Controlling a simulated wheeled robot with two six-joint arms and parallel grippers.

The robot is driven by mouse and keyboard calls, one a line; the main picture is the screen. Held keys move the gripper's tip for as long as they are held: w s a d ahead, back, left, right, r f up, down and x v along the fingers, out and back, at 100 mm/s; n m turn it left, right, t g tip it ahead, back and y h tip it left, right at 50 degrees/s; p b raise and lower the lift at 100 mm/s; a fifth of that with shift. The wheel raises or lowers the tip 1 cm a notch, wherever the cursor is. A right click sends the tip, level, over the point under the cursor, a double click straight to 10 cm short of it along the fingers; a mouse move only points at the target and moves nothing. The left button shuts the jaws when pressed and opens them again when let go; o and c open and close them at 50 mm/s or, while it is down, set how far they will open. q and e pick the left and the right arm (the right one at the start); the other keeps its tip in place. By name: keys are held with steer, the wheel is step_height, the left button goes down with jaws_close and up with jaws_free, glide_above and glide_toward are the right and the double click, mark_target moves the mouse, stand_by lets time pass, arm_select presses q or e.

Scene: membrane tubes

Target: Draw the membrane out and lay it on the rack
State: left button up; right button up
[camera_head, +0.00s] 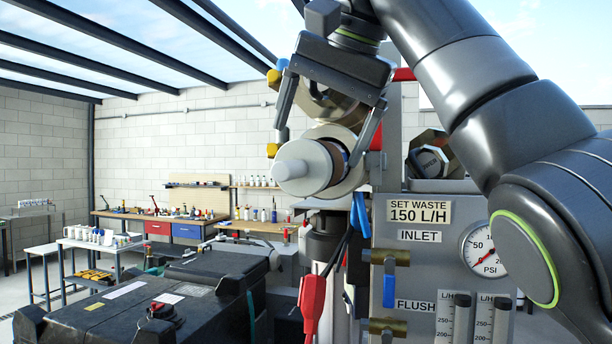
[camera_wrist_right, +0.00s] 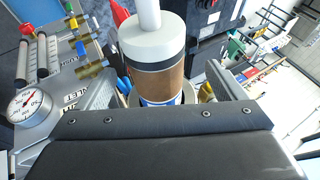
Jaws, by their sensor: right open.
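The membrane (camera_head: 312,166) is a brown cylinder with a black band and a white end cap with a stub. My right gripper (camera_head: 318,152) is open, with one finger on each side of the membrane. In the right wrist view the membrane (camera_wrist_right: 157,70) stands between the spread fingers, with a metal ring (camera_wrist_right: 190,94) around its lower end. Gaps show beside it, so I see no grip. No rack can be made out for certain. My left gripper is out of view.
A grey panel (camera_head: 425,265) with a gauge (camera_head: 484,249), valves and flow meters stands close on the right. Red and black clamps and cables hang below the housing. A black case (camera_head: 130,310) fills the lower left. A white table (camera_head: 95,243) and workbenches stand farther back.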

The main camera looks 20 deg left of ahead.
mark_target(320, 143)
steer(key=x, duration=0.3)
steer(key=shift+d+f+p, duration=0.15)
steer(key=shift+f+p, duration=0.15)
steer(key=shift+f, duration=0.1)
steer(key=shift+x, duration=0.75)
steer(key=shift+w+a+f, duration=0.2)
steer(key=shift+a+f, duration=0.05)
steer(key=shift+f, duration=0.15)
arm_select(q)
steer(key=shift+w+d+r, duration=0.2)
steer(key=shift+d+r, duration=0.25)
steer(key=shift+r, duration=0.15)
arm_select(e)
steer(key=shift+s+d, duration=0.1)
